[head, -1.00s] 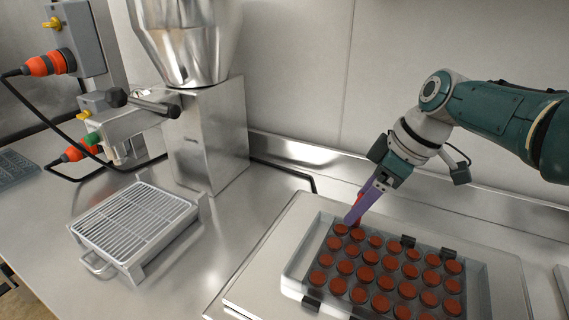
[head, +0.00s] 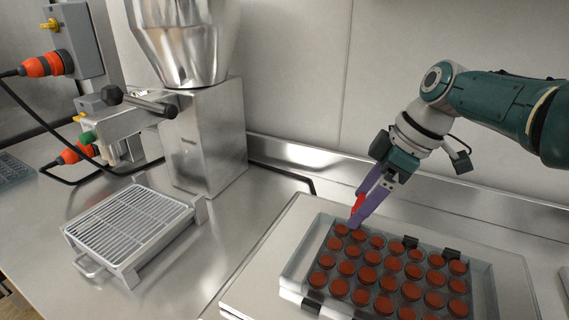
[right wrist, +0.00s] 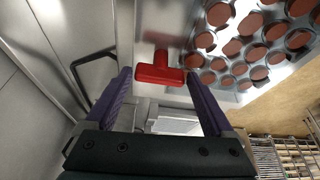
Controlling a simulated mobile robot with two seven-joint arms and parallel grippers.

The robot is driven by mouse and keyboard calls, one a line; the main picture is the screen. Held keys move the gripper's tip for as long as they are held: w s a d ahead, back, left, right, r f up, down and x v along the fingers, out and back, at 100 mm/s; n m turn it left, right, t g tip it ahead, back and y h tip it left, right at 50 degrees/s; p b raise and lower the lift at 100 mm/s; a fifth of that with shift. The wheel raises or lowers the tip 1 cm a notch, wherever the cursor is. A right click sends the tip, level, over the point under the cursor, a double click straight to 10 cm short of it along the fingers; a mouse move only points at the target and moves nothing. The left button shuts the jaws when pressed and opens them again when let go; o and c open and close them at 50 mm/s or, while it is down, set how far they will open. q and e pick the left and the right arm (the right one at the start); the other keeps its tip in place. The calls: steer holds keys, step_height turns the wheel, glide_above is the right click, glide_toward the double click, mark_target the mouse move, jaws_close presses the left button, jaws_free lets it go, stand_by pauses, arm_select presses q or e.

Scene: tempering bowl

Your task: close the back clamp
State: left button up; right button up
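A red T-shaped clamp handle (right wrist: 159,69) shows in the right wrist view, just ahead of my fingertips and roughly between them. In the head view, the red part (head: 359,204) shows at the back left corner of the mould tray, partly hidden by the purple fingers. My right gripper (head: 358,215) is open, its two fingers apart; it also shows in the right wrist view (right wrist: 158,78). I cannot tell whether a finger touches the handle. My left gripper is not in view.
The mould tray (head: 290,272) holds many red-brown filled cups and has black clips (head: 410,242) on its edges. It rests on a pale plate (head: 252,268). A steel machine (head: 207,135) and a wire-rack tray (head: 130,230) stand to the left.

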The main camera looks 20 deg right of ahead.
steer(key=shift+o, duration=0.7)
steer(key=shift+r, duration=0.3)
steer(key=p+v, duration=0.3)
steer(key=v, duration=0.6)
steer(key=shift+s, duration=0.15)
steer(key=shift+d+r, duration=0.1)
steer(key=shift+r, duration=0.05)
